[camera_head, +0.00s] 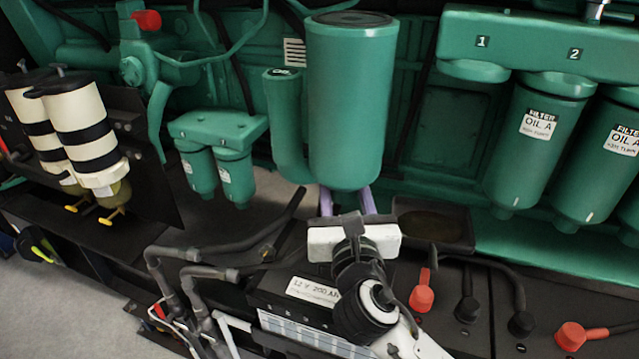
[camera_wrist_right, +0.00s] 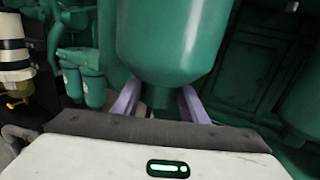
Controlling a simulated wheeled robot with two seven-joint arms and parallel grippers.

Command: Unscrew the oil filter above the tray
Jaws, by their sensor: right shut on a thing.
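A large green cylinder (camera_head: 352,100) hangs upright in the middle of the head view, and its rounded lower end shows in the right wrist view (camera_wrist_right: 175,45). My right gripper (camera_head: 346,202) is below it, fingers pointing up. Its two purple fingers stand either side of the narrow bottom part, and it is shut on the cylinder's lower end; the exact contact is partly hidden. A dark shallow tray (camera_head: 465,245) sits just right of the gripper. Green filters labelled OIL A (camera_head: 535,140) hang under a header numbered 1 and 2 at the right. My left gripper is out of view.
A green filler pipe (camera_head: 285,125) stands close left of the cylinder. Two small green filters (camera_head: 235,175) and cream-and-black canisters (camera_head: 85,130) are further left. A battery (camera_head: 310,295), dark hoses and red-capped cables (camera_head: 422,292) crowd the area below.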

